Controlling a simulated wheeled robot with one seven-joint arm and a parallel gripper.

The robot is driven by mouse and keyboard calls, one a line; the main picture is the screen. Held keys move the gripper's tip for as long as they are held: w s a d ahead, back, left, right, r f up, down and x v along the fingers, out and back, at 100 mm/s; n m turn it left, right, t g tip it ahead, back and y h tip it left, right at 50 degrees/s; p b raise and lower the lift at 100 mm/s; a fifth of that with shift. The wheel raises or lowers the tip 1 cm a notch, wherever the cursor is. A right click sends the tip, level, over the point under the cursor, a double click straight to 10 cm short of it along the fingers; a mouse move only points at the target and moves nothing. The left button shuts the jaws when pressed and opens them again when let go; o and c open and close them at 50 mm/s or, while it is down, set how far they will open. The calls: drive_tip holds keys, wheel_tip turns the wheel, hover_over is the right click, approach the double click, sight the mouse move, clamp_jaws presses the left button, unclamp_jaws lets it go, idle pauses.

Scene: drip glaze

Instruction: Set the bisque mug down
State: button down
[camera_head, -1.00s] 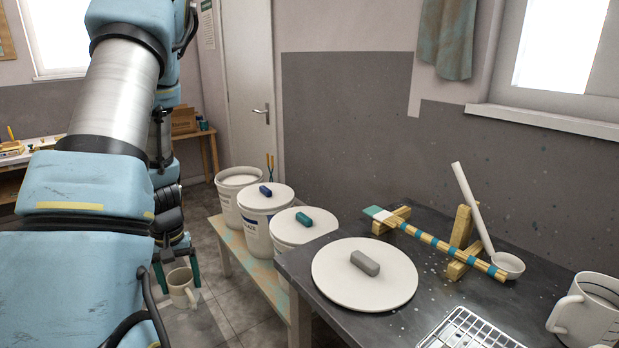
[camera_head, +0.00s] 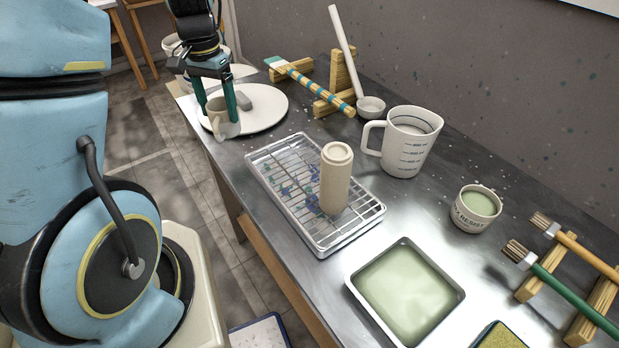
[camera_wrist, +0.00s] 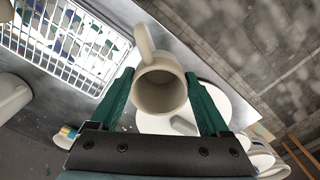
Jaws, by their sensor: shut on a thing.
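The mug looks empty. In the head view it overlaps the white lid (camera_head: 268,108), and I cannot tell how high it is above the table. The wire rack tray (camera_head: 272,200) lies just nearer, with a beige cylinder (camera_head: 335,180) standing on it.
A measuring jug (camera_head: 408,145), a wax resist cup (camera_head: 475,208) and a tray of green glaze (camera_head: 405,292) stand on the metal table (camera_head: 445,180). A ladle (camera_head: 345,55) and striped stick (camera_head: 310,85) rest on wooden stands behind. The rack's left part is clear.

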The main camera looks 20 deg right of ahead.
drive_tip(key=s+d+r+m+b, duration=0.2)
drive_tip(key=s+d+r+m, duration=0.7)
drive_tip(key=d+r+m, duration=0.15)
drive_tip(key=shift+m, duration=0.35)
drive_tip(key=shift+s+d+f, duration=0.1)
drive_tip(key=shift+s+f, duration=0.1)
drive_tip(key=shift+f, duration=2.15)
drive_tip(key=shift+s+d+f, duration=0.15)
drive_tip(key=shift+s+f, duration=0.1)
drive_tip(key=shift+f, duration=2.05)
drive_tip(key=shift+s+d+f, duration=0.1)
drive_tip(key=shift+s+f, duration=0.1)
drive_tip(key=shift+f, duration=2.15)
drive_tip(key=shift+f, duration=0.2)
unclamp_jaws()
drive_tip(key=shift+r, duration=0.1)
